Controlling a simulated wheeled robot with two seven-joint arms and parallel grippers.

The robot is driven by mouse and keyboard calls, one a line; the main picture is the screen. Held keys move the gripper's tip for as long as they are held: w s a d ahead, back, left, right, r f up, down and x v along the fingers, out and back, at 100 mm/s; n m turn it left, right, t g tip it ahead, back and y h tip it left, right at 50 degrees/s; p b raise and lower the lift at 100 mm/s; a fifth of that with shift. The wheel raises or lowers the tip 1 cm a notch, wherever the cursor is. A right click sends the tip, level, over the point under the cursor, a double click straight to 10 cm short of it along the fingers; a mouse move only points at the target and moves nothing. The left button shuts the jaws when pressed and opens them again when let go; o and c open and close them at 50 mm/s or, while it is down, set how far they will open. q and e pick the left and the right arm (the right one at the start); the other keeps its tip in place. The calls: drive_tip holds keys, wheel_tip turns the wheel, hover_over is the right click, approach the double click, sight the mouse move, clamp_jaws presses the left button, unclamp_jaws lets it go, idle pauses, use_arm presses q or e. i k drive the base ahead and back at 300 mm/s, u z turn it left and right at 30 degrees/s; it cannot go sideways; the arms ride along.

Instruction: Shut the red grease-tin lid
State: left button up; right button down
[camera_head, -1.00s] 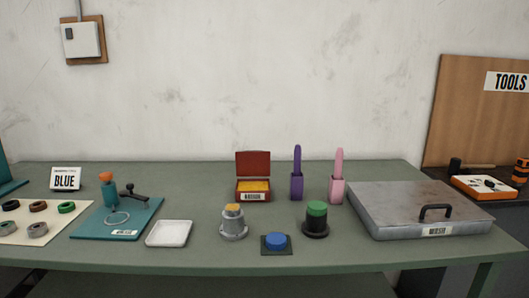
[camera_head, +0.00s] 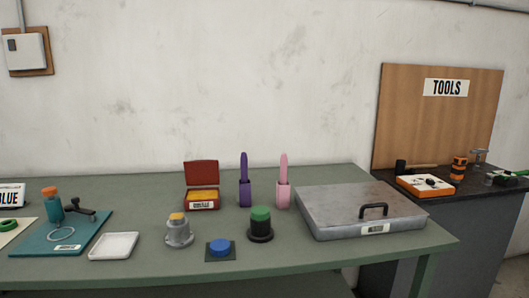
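The red grease tin (camera_head: 202,204) stands on the green workbench toward the back, left of the purple holder. Its red lid (camera_head: 202,173) is raised and leans back, open. Yellow grease shows inside the tin (camera_head: 202,195), and a white label is on its front. Neither of my grippers shows in the head view.
Purple (camera_head: 245,184) and pink (camera_head: 283,184) upright holders stand right of the tin. In front are a grey pot (camera_head: 178,231), a blue button (camera_head: 220,247) and a green-topped black knob (camera_head: 260,223). A large metal box (camera_head: 350,203) fills the bench's right end.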

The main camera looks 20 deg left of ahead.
sight(203, 172)
drive_tip(key=z, duration=0.05)
drive_tip(key=i, duration=0.1)
drive_tip(key=u, duration=1.1)
